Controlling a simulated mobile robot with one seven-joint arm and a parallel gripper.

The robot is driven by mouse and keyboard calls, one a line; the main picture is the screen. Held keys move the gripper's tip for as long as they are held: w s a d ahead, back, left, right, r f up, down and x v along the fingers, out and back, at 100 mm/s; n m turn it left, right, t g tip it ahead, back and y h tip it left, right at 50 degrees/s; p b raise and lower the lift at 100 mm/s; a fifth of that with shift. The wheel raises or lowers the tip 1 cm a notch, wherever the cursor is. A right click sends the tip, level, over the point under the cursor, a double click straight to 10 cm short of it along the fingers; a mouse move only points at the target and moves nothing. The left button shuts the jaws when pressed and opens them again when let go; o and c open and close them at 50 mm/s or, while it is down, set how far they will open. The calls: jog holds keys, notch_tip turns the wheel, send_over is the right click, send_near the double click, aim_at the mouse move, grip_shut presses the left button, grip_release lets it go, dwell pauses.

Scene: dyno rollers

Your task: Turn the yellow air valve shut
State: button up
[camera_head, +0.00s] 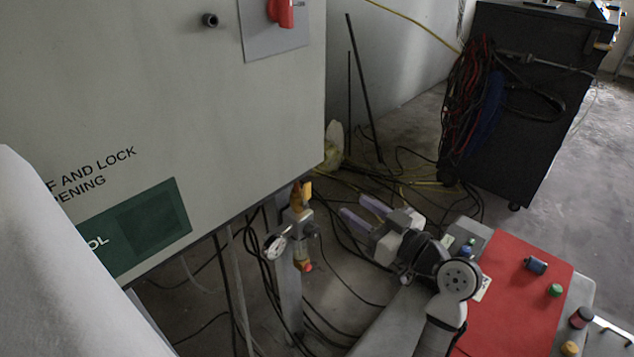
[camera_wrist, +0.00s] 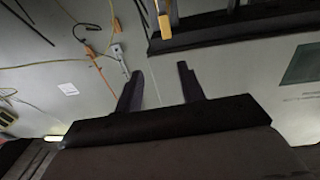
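The yellow air valve (camera_head: 302,195) is on a metal fitting on a post below the edge of the large grey cabinet. A round gauge and a red-ended part sit by it. In the wrist view a yellow handle-like piece (camera_wrist: 164,27) shows at the top, beyond the fingertips; it appears to be the valve. My gripper (camera_head: 353,206) is to the right of the valve in the head view, apart from it. Its two fingers are spread with nothing between them, as the wrist view (camera_wrist: 160,69) also shows. The valve's exact turn angle is hard to tell.
The grey cabinet (camera_head: 180,90) with a red switch (camera_head: 281,12) fills the left. The round gauge (camera_head: 275,247) juts out left of the valve. Cables lie across the floor. A black cart (camera_head: 515,110) stands at the back right.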

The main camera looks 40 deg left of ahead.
aim_at(309, 188)
jog(key=shift+n+g, duration=0.4)
jog(key=shift+g, duration=0.4)
jog(key=a+p, duration=0.1)
jog(key=a, duration=0.3)
jog(key=a+f+p, duration=0.1)
jog(key=a, duration=0.3)
jog(key=a+p, duration=0.2)
jog(key=a, duration=0.2)
jog(key=shift+w+f, duration=0.15)
jog(key=shift+f, duration=0.05)
grip_shut()
